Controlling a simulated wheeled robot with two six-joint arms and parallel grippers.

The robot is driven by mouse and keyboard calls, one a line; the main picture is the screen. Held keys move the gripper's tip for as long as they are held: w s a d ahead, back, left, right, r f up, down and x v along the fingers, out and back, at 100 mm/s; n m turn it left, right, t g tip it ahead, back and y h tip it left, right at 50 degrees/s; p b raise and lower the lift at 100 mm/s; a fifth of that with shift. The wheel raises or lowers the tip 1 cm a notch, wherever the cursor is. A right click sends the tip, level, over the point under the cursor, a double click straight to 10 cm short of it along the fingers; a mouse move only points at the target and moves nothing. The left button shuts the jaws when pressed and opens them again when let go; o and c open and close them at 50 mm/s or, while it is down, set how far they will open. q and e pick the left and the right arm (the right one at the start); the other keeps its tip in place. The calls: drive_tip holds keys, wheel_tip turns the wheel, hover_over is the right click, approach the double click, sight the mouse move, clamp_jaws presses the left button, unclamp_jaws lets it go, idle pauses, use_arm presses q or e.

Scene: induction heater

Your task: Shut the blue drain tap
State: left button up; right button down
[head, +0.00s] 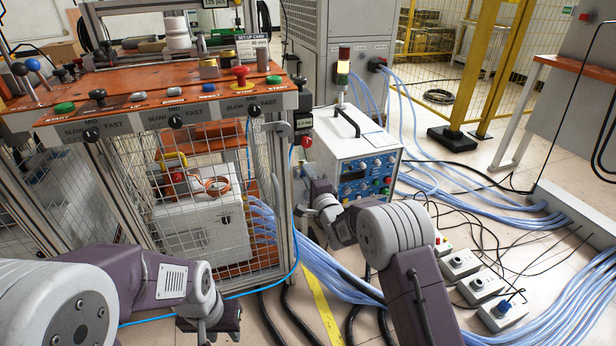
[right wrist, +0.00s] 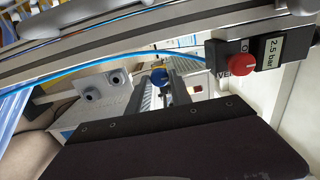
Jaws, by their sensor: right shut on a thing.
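The blue drain tap (right wrist: 160,78) shows as a small blue round part in the right wrist view, just past the dark edge of my gripper. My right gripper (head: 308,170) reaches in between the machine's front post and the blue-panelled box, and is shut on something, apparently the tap. Its fingertips are mostly hidden, and the tap cannot be made out in the head view. The tap's exact angle is unclear. My left gripper (head: 226,322) hangs low at the front, away from the tap; its jaw gap cannot be made out.
A red knob (right wrist: 243,64) beside a 2.5 bar label sits close to the right gripper. The blue-panelled box (head: 358,165) stands just right of it. The caged machine's orange top (head: 130,85) is on the left. Pale blue hoses (head: 345,280) cover the floor.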

drive_tip(key=c, duration=1.2)
unclamp_jaws()
drive_tip(key=b+v, duration=0.8)
drive_tip(key=v, duration=0.1)
